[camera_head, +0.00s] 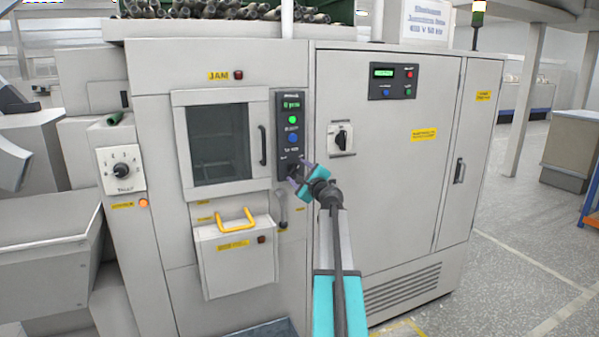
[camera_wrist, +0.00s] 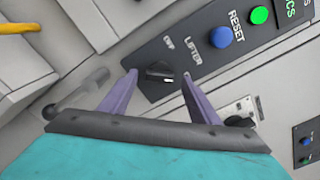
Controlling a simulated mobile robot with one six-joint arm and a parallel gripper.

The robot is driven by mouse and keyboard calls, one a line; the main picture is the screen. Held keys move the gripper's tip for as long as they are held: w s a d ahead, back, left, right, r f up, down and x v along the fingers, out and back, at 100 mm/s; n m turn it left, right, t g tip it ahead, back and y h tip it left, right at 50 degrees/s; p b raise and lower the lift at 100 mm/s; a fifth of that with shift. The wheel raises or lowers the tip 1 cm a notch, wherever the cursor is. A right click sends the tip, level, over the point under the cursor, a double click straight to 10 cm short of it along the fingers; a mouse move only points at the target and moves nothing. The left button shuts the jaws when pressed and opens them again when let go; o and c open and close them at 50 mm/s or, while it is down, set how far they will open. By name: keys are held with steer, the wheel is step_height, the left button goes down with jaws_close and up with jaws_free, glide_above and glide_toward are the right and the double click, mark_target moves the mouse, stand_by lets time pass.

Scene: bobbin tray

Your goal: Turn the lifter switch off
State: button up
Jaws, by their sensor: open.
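The lifter switch (camera_wrist: 160,73) is a black rotary knob at the lower end of a dark control panel (camera_head: 290,112), with "LIFTER" and "OFF" printed beside it in the wrist view. My gripper (camera_head: 291,174) is at the bottom of that panel in the head view and covers most of the knob there. In the wrist view my gripper (camera_wrist: 158,75) has its two purple fingers spread, one on each side of the knob. Whether the fingers touch the panel or the knob I cannot tell.
Above the knob are a blue reset button (camera_wrist: 220,37) and a green button (camera_wrist: 259,15). A grey lever handle (camera_head: 281,207) hangs below the panel. A yellow handle (camera_head: 235,220) sits to the left. Another rotary switch (camera_head: 341,138) is on the cabinet to the right.

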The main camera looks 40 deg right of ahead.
steer(key=shift+w+d, duration=0.1)
steer(key=shift+w, duration=0.2)
steer(key=c, duration=0.9)
steer(key=shift+s+d, duration=0.1)
steer(key=shift+d, duration=0.35)
steer(key=shift+c, duration=0.8)
steer(key=shift+a, duration=0.3)
